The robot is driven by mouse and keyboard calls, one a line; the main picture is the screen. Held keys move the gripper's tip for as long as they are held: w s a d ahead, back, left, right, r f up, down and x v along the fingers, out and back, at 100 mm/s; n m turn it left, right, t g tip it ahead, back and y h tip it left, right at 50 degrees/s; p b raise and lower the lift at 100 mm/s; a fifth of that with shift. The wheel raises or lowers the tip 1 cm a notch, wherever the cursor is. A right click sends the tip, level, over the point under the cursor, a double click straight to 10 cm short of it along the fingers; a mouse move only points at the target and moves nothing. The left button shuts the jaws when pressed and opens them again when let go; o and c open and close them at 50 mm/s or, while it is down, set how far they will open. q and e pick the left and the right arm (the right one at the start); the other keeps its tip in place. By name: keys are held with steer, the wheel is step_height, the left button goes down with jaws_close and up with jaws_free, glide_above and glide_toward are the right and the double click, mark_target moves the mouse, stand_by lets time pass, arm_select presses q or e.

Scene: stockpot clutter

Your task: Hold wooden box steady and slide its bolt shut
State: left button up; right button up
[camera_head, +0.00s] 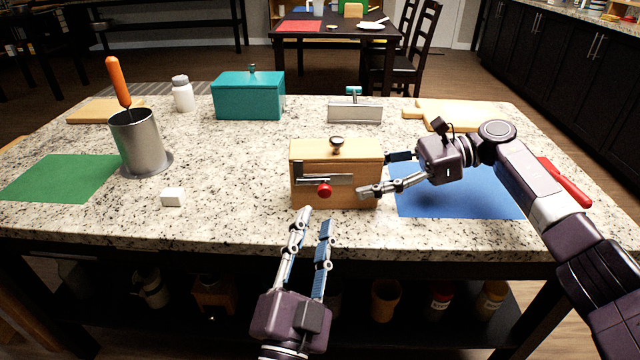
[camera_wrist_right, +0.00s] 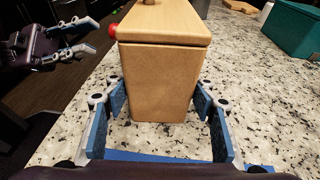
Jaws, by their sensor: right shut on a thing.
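The wooden box (camera_head: 352,160) stands on the granite counter, with a dark knob on its lid. Its metal bolt (camera_head: 308,180) lies across the front face, and a red knob (camera_head: 324,191) sticks out from it. My right gripper (camera_head: 373,173) reaches in from the right and is shut on the right end of the box. In the right wrist view its fingers are on either side of the box (camera_wrist_right: 163,75). My left gripper (camera_head: 315,217) is open and empty just below and in front of the red knob, pointing toward the box and apart from it.
A blue mat (camera_head: 460,195) lies under my right arm, with a red-handled thing (camera_head: 566,182) beyond it. A white block (camera_head: 172,197), green mat (camera_head: 60,178) and metal canister (camera_head: 137,141) are at left. A teal box (camera_head: 248,97) and grey holder (camera_head: 354,111) stand behind.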

steer(key=shift+f, duration=0.1)
steer(key=o, duration=1.3)
